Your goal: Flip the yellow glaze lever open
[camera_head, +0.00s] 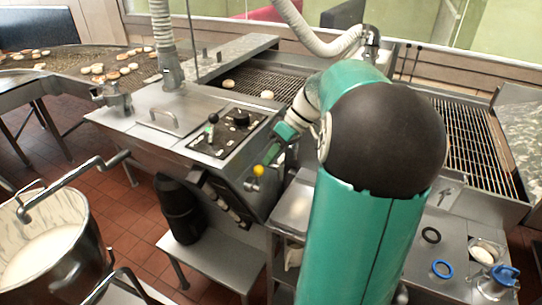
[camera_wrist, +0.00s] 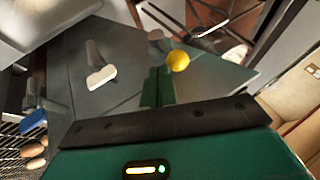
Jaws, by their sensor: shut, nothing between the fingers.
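The yellow glaze lever shows as a round yellow knob (camera_head: 258,170) at the front side of the steel glaze machine, below its black control panel. In the wrist view the yellow knob (camera_wrist: 178,61) is just right of my fingertips, near their far end. My gripper (camera_head: 267,160) reaches down to the knob from the upper right. Its green fingers (camera_wrist: 158,78) are together, with nothing between them. I cannot tell whether they touch the knob. The lever's stem is mostly hidden.
The black control panel (camera_head: 227,133) with knobs and a small lever sits above the yellow knob. A steel pot (camera_head: 45,240) stands at the left. Wire conveyors (camera_head: 465,145) holding some pastries run behind. A blue ring (camera_head: 442,269) lies on the right counter.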

